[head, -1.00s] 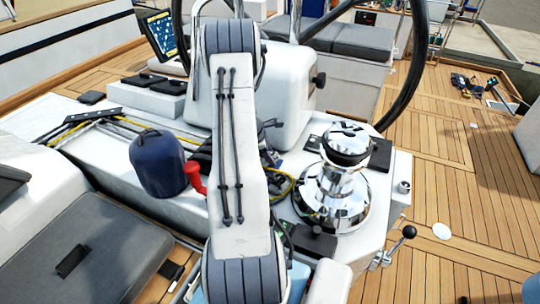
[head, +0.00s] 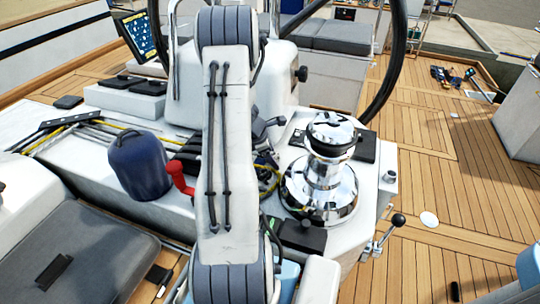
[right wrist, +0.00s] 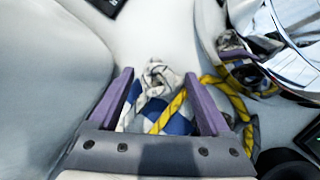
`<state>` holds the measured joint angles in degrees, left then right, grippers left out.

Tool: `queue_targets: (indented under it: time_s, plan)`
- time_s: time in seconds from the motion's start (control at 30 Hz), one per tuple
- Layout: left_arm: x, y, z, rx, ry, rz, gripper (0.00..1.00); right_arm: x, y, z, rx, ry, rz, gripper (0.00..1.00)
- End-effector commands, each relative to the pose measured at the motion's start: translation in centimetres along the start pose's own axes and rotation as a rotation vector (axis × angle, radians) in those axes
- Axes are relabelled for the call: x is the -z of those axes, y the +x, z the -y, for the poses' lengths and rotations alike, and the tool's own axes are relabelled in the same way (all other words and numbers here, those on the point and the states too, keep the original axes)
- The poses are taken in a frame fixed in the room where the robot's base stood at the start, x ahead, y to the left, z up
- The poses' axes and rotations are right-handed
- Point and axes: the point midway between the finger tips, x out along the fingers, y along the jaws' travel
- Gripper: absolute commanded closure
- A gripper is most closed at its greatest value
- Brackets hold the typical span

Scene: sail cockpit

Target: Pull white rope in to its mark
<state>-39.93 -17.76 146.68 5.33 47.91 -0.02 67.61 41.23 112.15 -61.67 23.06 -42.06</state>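In the right wrist view, the two purple fingers of my right gripper (right wrist: 158,78) are apart. A whitish rope loop (right wrist: 160,70) shows between and just beyond their tips, with a yellow rope (right wrist: 170,112) and a blue-and-white checked piece (right wrist: 180,124) closer in. I cannot tell whether the fingers touch any of them. In the head view the arm hides most of this spot, left of the chrome winch (head: 318,192). Pale ropes (head: 75,138) run along the white cockpit top at left. I cannot make out a mark. My left gripper is not in view.
A dark blue covered drum (head: 140,165) and a red handle (head: 180,178) stand left of the arm. A black-knobbed lever (head: 397,220) is at the right edge of the white console. The steering wheel (head: 390,70) rises behind. Wooden deck (head: 430,150) lies open at right.

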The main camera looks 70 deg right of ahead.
Motion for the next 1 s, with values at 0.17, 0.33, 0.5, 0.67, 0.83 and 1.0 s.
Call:
queue_targets:
  time_s: [0.17, 0.33, 0.5, 0.67, 0.83, 1.0]
  plan:
    - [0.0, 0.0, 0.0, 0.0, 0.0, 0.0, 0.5, 0.1, 0.0, -0.1, -0.002, 0.0, -0.002, 0.19]
    - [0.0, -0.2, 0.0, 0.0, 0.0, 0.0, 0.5, 0.1, -0.6, -0.1, -0.004, 0.0, -0.002, 0.19]
    - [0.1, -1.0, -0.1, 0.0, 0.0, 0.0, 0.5, 0.0, -3.3, -0.2, -0.006, 0.001, -0.002, 0.19]
    - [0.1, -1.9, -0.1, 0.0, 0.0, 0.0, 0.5, -0.1, -6.7, -0.2, -0.006, -0.001, -0.001, 0.19]
    - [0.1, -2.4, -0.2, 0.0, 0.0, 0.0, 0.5, -0.1, -9.2, -0.1, -0.004, 0.0, -0.001, 0.19]
    - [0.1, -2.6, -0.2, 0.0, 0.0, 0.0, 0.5, 0.0, -10.4, -0.1, -0.002, 0.0, -0.001, 0.19]
